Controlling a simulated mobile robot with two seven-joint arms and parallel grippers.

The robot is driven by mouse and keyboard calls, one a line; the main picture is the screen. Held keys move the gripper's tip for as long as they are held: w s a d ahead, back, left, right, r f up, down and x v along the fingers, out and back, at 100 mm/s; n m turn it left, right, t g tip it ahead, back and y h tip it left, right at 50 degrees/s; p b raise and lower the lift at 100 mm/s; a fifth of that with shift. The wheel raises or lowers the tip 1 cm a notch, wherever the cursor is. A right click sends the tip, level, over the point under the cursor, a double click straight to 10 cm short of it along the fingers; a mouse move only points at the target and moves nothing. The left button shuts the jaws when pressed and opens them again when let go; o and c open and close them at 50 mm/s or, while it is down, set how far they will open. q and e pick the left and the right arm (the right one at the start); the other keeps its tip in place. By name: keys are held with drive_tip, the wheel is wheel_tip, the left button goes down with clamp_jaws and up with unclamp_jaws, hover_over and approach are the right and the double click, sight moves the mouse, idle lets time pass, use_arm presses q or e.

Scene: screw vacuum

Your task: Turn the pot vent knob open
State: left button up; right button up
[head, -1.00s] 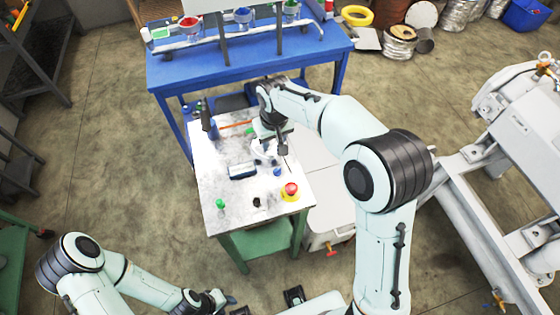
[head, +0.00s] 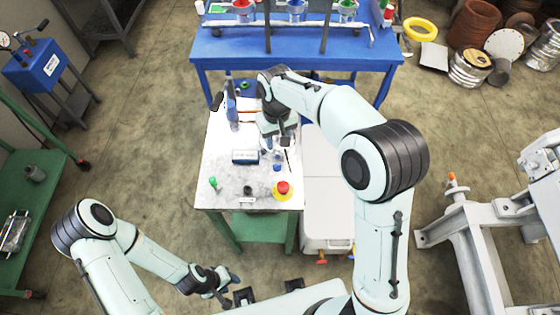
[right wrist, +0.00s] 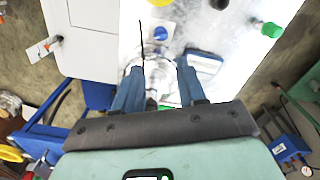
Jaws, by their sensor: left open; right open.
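The grey-white worktop (head: 228,178) carries several small fittings. A pale, partly clear round pot (head: 267,147) stands toward its right edge, and I cannot make out which fitting is its vent knob. My right gripper (head: 281,139) is over the pot and hides much of it. In the right wrist view my right gripper (right wrist: 158,86) is open, its blue-grey fingers on either side of the pot's round body (right wrist: 152,70). A blue knob (right wrist: 160,33) lies beyond the fingertips, apart from them. My left gripper (head: 229,287) is open and empty, low in the head view, away from the worktop.
A red-and-yellow button (head: 284,189), a black knob (head: 248,190), a green knob (head: 213,182) and a blue-framed box (head: 245,156) share the worktop. A white cabinet (head: 325,190) adjoins its right side. A blue table (head: 300,50) stands behind.

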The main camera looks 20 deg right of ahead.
sight(277, 165)
wheel_tip(277, 165, down, 13)
drive_tip(key=shift+f+b, duration=0.15)
drive_tip(key=shift+b, duration=0.3)
drive_tip(key=shift+a, duration=0.1)
drive_tip(key=shift+c, duration=0.3)
